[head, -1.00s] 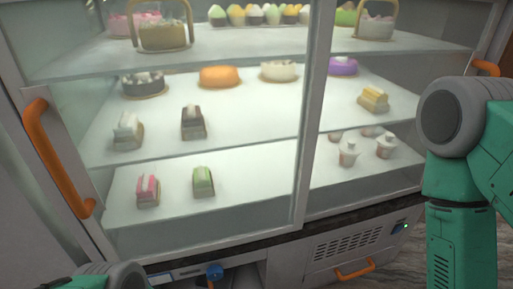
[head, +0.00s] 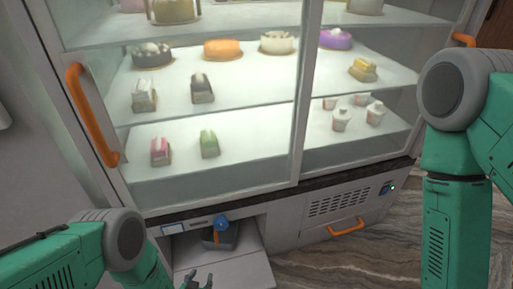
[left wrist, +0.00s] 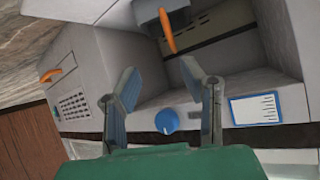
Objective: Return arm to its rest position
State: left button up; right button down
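My left arm (head: 70,255) comes in at the lower left, bent at its grey joint. My left gripper (head: 197,281) shows at the bottom edge, in front of the lower part of the display case. In the left wrist view the left gripper (left wrist: 158,70) has its two fingers apart, with nothing between them. My right arm (head: 455,200) hangs down along the right side, and its gripper is out of the frame.
The glass display case (head: 299,100) holds cakes and sweets on shelves. An orange handle (head: 93,115) is on its left door. Below, a blue knob (head: 221,222) sits above an open compartment holding a grey part with an orange handle (left wrist: 167,32). Floor is clear at the lower right.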

pick_arm(q)
jog(key=s+a+r+g+p, duration=0.3)
jog(key=s+r, duration=0.5)
jog(key=r, duration=0.1)
jog(key=s+a+r+n+g+p, duration=0.1)
jog(key=s+a+r+g+p, duration=0.2)
jog(key=s+r, duration=0.5)
jog(key=s+a+r+n+g+y+p, duration=0.1)
jog(key=s+a+r+g+p, duration=0.2)
jog(key=s+r, duration=0.5)
notch_tip(320, 180, up, 4)
jog(key=shift+a+f+g, duration=0.1)
jog(key=shift+a+g, duration=0.55)
jog(key=shift+g, duration=0.25)
